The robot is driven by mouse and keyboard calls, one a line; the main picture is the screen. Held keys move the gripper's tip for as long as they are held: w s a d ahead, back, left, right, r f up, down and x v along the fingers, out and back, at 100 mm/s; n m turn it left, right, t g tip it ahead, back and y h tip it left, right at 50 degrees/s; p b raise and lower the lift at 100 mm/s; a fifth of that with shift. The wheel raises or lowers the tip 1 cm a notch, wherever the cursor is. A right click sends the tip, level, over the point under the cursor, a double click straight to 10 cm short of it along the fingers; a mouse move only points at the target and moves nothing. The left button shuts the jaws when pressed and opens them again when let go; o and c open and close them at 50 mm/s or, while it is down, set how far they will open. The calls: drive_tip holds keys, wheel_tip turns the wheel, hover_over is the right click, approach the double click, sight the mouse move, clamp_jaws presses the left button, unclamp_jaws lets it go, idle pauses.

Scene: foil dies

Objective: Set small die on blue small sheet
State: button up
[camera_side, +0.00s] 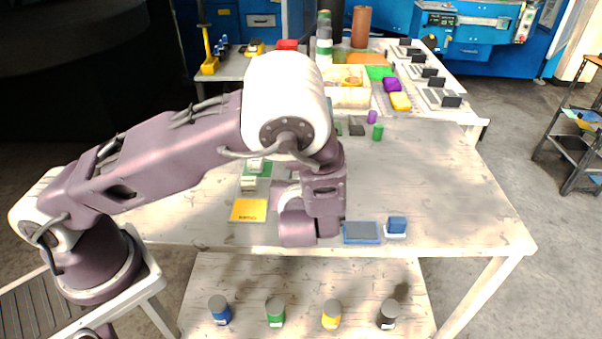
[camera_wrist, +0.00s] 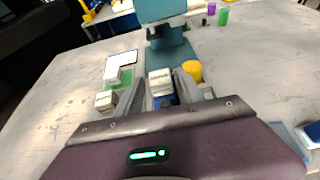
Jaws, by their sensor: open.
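A small off-white die (camera_wrist: 160,82) stands between the fingers of my gripper (camera_wrist: 161,92) in the wrist view. The fingers are open on either side of it; I cannot tell whether they touch it. A blue patch (camera_wrist: 166,100) shows at its near side, and I cannot tell whether it is a sheet or part of the die. Two other pale dies are at the left, one on a green sheet (camera_wrist: 124,84) and one (camera_wrist: 105,100) nearer. In the side view my arm hides the fingertips and the die between them.
A yellow cylinder (camera_wrist: 192,70) stands close to the right finger. A blue-framed grey pad (camera_side: 361,232) and a blue block (camera_side: 396,226) lie at the table's front edge. A yellow sheet (camera_side: 249,210) lies left. The table's right side is clear.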

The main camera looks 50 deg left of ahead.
drive_tip(key=v, duration=0.8)
drive_tip(key=s+a+r+n+g+h, duration=0.3)
drive_tip(key=s+a+r+n+g, duration=0.45)
drive_tip(key=s+r+n, duration=0.55)
drive_tip(key=s+d+r+n+t+h, duration=0.3)
drive_tip(key=s+n, duration=0.5)
drive_tip(key=n, duration=0.6)
wheel_tip(320, 180, up, 3)
drive_tip(key=d+h, duration=0.1)
drive_tip(key=h, duration=0.2)
drive_tip(key=shift+s+d+f+t, duration=0.15)
drive_tip(key=shift+d+f+t, duration=0.1)
drive_tip(key=shift+d+t, duration=0.1)
